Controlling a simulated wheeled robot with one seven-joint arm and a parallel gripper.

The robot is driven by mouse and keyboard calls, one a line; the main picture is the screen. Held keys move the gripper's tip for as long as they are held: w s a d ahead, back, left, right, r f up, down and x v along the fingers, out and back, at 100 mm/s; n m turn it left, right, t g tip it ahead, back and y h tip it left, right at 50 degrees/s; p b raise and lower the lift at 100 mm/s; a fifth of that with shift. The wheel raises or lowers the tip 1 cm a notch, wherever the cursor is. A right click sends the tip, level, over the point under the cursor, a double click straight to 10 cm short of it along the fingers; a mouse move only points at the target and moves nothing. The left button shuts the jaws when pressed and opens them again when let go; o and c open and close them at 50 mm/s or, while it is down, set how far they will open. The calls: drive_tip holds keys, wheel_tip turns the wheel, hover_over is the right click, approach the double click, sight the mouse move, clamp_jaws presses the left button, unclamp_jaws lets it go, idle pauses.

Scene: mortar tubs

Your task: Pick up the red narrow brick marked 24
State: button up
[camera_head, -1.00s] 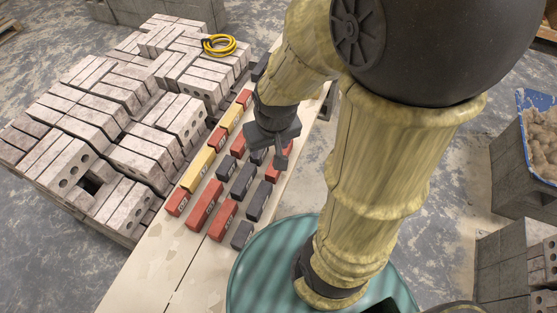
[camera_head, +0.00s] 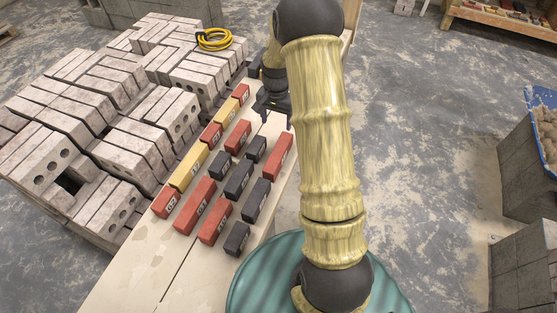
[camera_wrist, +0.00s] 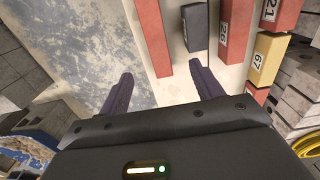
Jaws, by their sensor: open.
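No red brick clearly shows 24. One red brick (camera_wrist: 232,30) in the wrist view has an end label that looks like 24 or 26; it appears as the red brick (camera_head: 238,136) in the head view. A long thin red brick (camera_wrist: 152,35) lies ahead of the gap between my fingers, its number not visible; it also shows at the table's right edge in the head view (camera_head: 278,155). My gripper (camera_wrist: 162,82) is open and empty. In the head view my gripper (camera_head: 273,105) is over the table's far end, partly behind my arm.
A dark brick (camera_wrist: 195,27) lies between those two reds. A red brick marked 21 (camera_wrist: 283,12) and a yellow brick marked 67 (camera_wrist: 266,58) lie to the right. Several more bricks fill the table (camera_head: 130,265). A pallet of grey blocks (camera_head: 120,95) stands close on the left.

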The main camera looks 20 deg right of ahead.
sight(278, 151)
wheel_tip(278, 151, down, 12)
idle(0.7)
drive_tip(key=shift+s+d+f+p, duration=0.1)
drive_tip(key=shift+s+f+p, duration=0.1)
drive_tip(key=shift+f, duration=0.65)
drive_tip(key=shift+s+f+p, duration=0.1)
drive_tip(key=shift+f+p, duration=0.05)
drive_tip(key=shift+f, duration=0.75)
drive_tip(key=shift+s+d+f+p, duration=0.1)
drive_tip(key=shift+f+p, duration=0.1)
drive_tip(key=shift+f, duration=0.65)
drive_tip(key=shift+r, duration=0.1)
clamp_jaws()
